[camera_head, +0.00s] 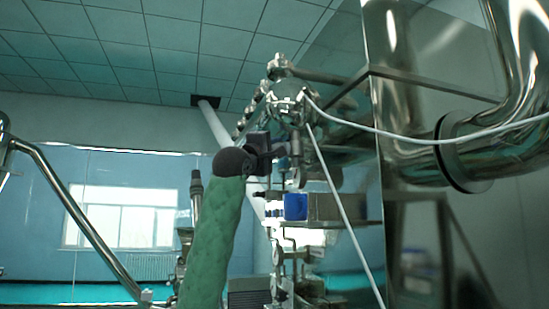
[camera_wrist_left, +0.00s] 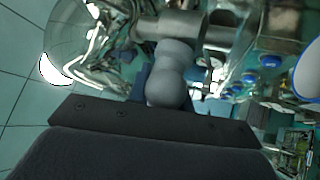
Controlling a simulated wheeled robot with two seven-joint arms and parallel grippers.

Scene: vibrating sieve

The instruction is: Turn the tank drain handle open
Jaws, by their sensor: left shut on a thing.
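The tank drain handle (camera_wrist_left: 172,62) is a grey, rounded, double-bulged grip in the upper middle of the left wrist view. It joins a metal pipe fitting above it. My left gripper (camera_head: 279,151) reaches up to the steel valve work in the middle of the head view, at the end of my green-sleeved arm. It is shut on the handle; in the left wrist view its dark body (camera_wrist_left: 150,122) lies just below the grip. In the head view the handle cannot be made out clearly behind the gripper. My right gripper is not in view.
A large shiny steel pipe (camera_head: 515,90) and a steel panel (camera_head: 385,110) fill the right. A white hose (camera_head: 400,138) crosses in front. A blue box (camera_head: 296,206) sits below the gripper. A slanted metal rail (camera_head: 80,215) stands at left, with open room between.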

